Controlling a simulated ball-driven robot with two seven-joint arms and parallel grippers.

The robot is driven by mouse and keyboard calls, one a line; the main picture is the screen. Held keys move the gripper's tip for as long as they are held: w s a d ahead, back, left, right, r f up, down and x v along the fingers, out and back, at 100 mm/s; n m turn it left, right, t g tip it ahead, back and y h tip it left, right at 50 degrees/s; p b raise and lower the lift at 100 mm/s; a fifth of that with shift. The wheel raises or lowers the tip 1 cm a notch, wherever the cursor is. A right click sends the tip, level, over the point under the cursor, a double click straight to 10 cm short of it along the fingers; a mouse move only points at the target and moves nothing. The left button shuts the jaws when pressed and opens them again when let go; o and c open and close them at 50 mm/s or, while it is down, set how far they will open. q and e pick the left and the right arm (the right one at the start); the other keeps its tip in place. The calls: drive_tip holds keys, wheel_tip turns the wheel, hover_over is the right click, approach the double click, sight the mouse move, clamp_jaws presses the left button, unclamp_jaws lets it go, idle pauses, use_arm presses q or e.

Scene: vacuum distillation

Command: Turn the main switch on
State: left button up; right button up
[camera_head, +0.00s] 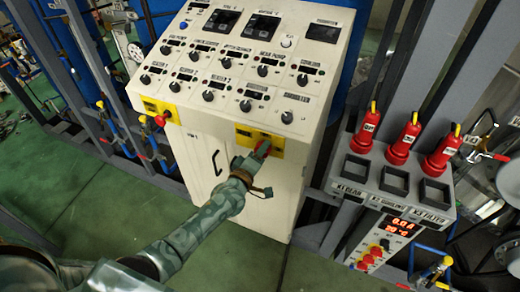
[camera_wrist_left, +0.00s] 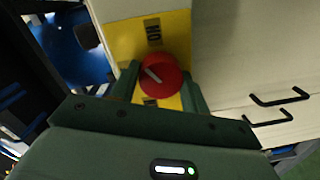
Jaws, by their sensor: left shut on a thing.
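The main switch is a red rotary knob (camera_wrist_left: 163,75) on a yellow plate (camera_wrist_left: 126,38) on the pale control cabinet's front. A white mark on the knob lies diagonally in the left wrist view. My left gripper (camera_head: 257,156) is shut on this knob, with a green finger on each side in the left wrist view (camera_wrist_left: 160,88). My right gripper is not in view.
Another red knob (camera_head: 161,118) sits on a yellow plate at the cabinet's left. The sloped panel (camera_head: 203,97) holds several black dials and displays. Cabinet door handles (camera_wrist_left: 279,97) protrude close to the gripper.

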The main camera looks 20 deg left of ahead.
use_arm(q)
drive_tip(key=shift+d+f+m+y+p, duration=0.15)
drive_tip(key=shift+m+p, duration=0.35)
drive_tip(key=shift+m, duration=1.1)
drive_tip(key=shift+a+r+m+y+p, duration=0.15)
drive_tip(key=shift+m+p, duration=0.35)
drive_tip(key=shift+m, duration=1.1)
drive_tip(key=shift+f, duration=0.1)
drive_tip(key=o, duration=1)
drive_tip(key=shift+s, duration=0.1)
drive_tip(key=s, duration=0.5)
drive_tip(key=s+r, duration=0.1)
drive_tip(key=s, duration=0.4)
drive_tip(key=s+a+p, duration=0.1)
drive_tip(key=s, duration=0.5)
drive_tip(key=shift+a+r, duration=0.1)
drive_tip(key=shift+r, duration=0.05)
